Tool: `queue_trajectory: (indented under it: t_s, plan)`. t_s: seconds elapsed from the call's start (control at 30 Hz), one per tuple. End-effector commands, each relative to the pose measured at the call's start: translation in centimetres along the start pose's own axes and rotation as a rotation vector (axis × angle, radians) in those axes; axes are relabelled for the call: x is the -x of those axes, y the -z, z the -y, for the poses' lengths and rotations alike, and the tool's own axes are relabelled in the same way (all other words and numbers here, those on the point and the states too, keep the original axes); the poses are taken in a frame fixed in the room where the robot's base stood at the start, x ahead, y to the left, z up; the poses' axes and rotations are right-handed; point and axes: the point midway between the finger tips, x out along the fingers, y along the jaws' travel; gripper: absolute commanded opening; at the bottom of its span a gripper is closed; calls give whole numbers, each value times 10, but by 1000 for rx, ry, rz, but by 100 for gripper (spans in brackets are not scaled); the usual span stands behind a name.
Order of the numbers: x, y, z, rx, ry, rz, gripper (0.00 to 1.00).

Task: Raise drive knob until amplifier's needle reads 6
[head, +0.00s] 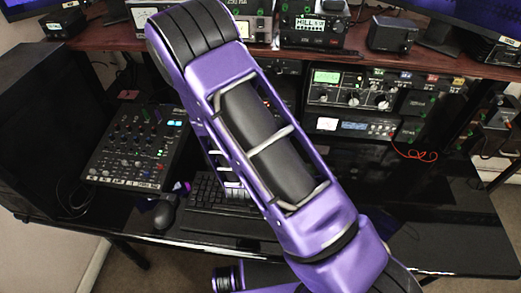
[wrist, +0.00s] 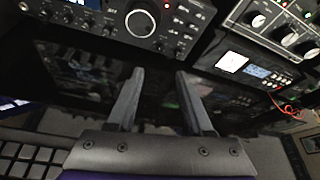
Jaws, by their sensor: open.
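A grey unit with a green-lit meter (head: 326,77) stands on the right of the equipment stack. No label marks one clearly as the drive knob, and which unit is the amplifier cannot be told. No needle reading is legible. My gripper (wrist: 160,75) is open and empty, its fingers pointing toward the stack, below and left of these knobs and apart from them. It is hidden behind my arm in the head view.
A slim unit (head: 353,127) with a pale meter sits below the knobs. A radio with a big round knob (wrist: 140,22) is ahead of my fingers. A mixer (head: 138,150), mouse (head: 164,214) and keyboard (head: 205,195) occupy the glossy desk. A red cable (head: 415,155) hangs at right.

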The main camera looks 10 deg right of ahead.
Motion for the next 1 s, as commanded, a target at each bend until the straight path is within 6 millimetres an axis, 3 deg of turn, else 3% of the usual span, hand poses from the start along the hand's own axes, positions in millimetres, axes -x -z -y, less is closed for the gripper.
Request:
queue_trajectory:
  t_s: [0.1, 0.3, 1.0]
  plan:
    - [22, 0, -1, 0, -3, 1, 51]
    - [40, 0, 0, 0, -1, 1, 51]
    - [42, 0, 0, 0, 0, 1, 51]
